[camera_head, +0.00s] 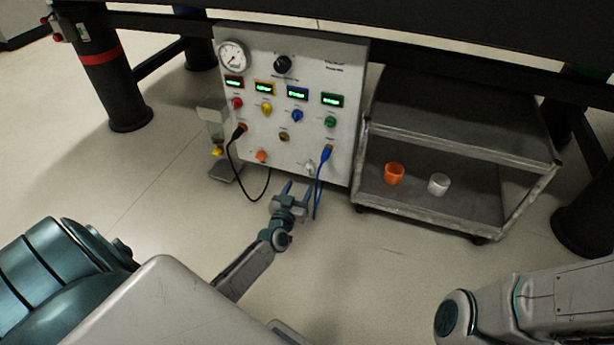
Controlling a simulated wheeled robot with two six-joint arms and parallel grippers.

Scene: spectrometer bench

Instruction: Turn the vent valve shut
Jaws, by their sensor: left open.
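A white instrument panel (345,70) stands upright under the dark bench. It carries a black knob (283,64) at the top and a row of red (237,103), yellow (266,109), blue (297,115) and green (330,121) knobs. Lower down are an orange knob (261,156) and a small pale fitting (310,167). The labels are too small to read, so I cannot tell which is the vent valve. My left gripper (296,189) is open and empty, its fingers pointing at the panel's lower edge, just below the pale fitting. My right gripper is out of view.
A black cable (252,200) and a blue cable (318,190) hang from the panel; the blue one runs close beside my left gripper. A grey cart (440,215) on the right holds an orange cup (394,173) and a white cup (438,184). The floor in front is clear.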

